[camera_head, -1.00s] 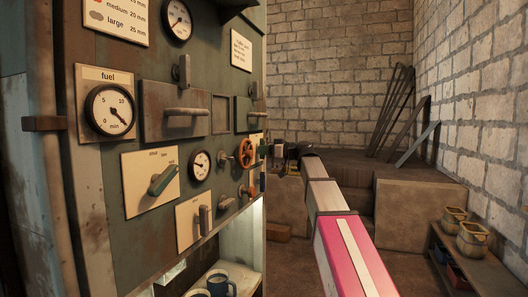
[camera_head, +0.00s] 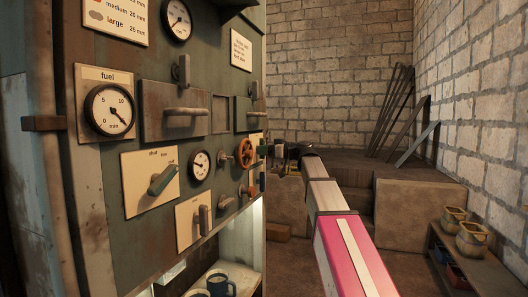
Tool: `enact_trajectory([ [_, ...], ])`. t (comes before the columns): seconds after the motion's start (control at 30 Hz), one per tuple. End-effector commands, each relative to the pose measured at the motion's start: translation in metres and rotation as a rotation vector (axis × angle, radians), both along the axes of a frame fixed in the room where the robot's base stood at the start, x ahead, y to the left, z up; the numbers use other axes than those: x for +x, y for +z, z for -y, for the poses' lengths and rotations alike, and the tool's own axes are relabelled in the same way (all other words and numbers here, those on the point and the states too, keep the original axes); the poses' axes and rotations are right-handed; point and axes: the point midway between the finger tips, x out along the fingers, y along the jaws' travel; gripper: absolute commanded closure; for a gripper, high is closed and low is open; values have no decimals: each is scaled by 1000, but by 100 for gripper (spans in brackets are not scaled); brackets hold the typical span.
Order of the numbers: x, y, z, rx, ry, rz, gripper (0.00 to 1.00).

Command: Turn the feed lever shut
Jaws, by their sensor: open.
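A teal-grey lever (camera_head: 163,181) sits on a cream plate (camera_head: 137,200) on the upright control panel, tilted up to the right. The plate has small words, one at its left that looks like "shut" and another at its right too small to read. A second grey lever (camera_head: 204,221) stands upright on a lower cream plate (camera_head: 185,236). I cannot tell from the labels which is the feed lever. My gripper (camera_head: 277,152) is small and dark at the far end of my arm, beside the panel's right edge. It is open, apart from both these levers; its fingers are hard to make out.
The panel also carries a fuel gauge (camera_head: 110,110), a small dial (camera_head: 200,165), an orange handwheel (camera_head: 246,153) and jutting handles (camera_head: 184,111). Mugs (camera_head: 219,284) stand on a shelf below. A stone block (camera_head: 420,209) and low shelf with pots (camera_head: 472,240) are right.

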Motion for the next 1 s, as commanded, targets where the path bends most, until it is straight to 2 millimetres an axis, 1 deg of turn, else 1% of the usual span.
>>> enact_trajectory([
  [0.17,-8,0,18,0,-1,0,53],
  [0.4,-26,0,61,1,-2,0,53],
  [0.5,-32,0,76,0,-2,1,53],
  [0.6,-36,0,87,-1,-1,1,53],
  [0.77,-40,0,97,0,0,0,53],
  [1.0,-41,0,99,0,0,0,53],
])
